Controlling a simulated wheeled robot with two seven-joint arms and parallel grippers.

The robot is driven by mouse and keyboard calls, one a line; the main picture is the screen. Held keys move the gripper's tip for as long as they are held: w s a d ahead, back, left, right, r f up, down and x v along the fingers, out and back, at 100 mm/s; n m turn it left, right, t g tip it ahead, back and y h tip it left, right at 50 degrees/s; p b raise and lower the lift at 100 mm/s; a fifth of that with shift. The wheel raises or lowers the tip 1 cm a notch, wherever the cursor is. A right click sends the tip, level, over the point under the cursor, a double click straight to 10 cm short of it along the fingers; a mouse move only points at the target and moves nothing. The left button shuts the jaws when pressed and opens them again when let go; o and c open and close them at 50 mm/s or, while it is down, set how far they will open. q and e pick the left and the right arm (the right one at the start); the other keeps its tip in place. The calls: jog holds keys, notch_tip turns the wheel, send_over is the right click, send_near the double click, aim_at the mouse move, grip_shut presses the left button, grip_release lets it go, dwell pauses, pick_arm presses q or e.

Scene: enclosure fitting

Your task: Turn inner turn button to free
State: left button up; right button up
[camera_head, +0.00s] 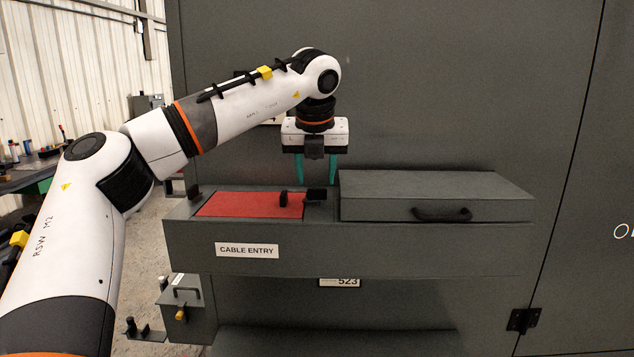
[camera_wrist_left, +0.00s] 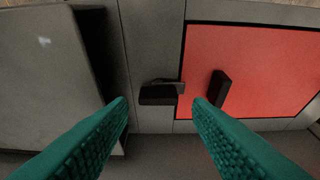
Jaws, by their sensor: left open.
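The inner turn button (camera_head: 317,195) is a small dark block on the grey strip between the red panel and the grey lidded box. In the left wrist view the inner turn button (camera_wrist_left: 158,94) shows between and beyond the two teal fingertips (camera_wrist_left: 160,102), apart from them. Its narrow end points at the red panel (camera_wrist_left: 265,60) and reaches its edge. An outer turn button (camera_head: 193,192) stands at the panel's far left end. My right gripper is not in view.
A dark upright grip (camera_head: 284,199) stands on the red panel close to the inner button. The raised grey box (camera_head: 435,187) with a black handle (camera_head: 441,215) stands close on the right. A tall grey cabinet wall (camera_head: 430,90) rises behind.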

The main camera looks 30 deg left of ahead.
aim_at(317, 189)
pick_arm(q)
jog(key=x, duration=0.3)
jog(key=shift+w+f, duration=0.1)
jog(key=shift+w, duration=0.05)
jog(key=shift+f, duration=0.2)
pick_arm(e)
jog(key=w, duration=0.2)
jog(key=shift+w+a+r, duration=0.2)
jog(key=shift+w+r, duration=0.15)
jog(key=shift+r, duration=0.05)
pick_arm(q)
jog(key=c, duration=0.7)
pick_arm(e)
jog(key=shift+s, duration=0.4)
